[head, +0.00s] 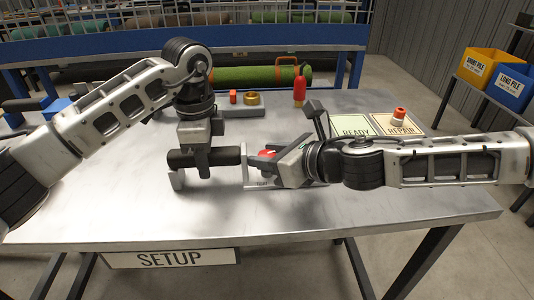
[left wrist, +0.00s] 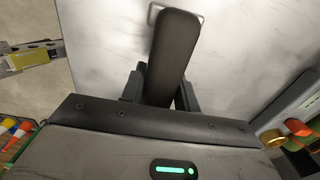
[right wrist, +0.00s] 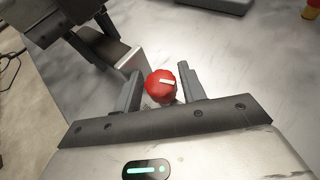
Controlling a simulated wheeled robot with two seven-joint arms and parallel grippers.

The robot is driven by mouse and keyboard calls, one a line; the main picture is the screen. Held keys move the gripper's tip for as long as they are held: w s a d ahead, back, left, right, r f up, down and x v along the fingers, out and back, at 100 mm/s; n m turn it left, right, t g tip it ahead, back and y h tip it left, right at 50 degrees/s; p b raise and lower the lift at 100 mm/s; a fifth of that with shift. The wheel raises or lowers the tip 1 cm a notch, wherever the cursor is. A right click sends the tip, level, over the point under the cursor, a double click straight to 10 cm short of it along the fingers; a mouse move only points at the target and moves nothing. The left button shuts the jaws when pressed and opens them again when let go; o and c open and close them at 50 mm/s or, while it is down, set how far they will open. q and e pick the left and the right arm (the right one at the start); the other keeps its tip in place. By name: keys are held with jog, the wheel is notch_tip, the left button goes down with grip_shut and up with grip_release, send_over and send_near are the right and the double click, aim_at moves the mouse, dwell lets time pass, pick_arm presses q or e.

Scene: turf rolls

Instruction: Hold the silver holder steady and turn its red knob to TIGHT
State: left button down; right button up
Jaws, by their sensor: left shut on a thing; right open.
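The silver holder (head: 246,168) lies level above or on the table, with a thick black grip (head: 225,156) and a silver end plate. My left gripper (head: 204,165) is shut around the black grip, which also shows in the left wrist view (left wrist: 173,50). The red knob (head: 265,153) is at the holder's right end. In the right wrist view the knob (right wrist: 160,84) has a white pointer mark and sits between the fingers of my right gripper (right wrist: 159,76). That gripper is open, with gaps beside the knob. No TIGHT lettering is legible.
A green READY mat (head: 351,127) and a cream REPAIR mat (head: 398,129) with a red-topped item (head: 399,114) lie at the right. The table front (head: 150,225) is clear.

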jog(key=shift+w+a, duration=0.15)
jog(key=c, duration=0.7)
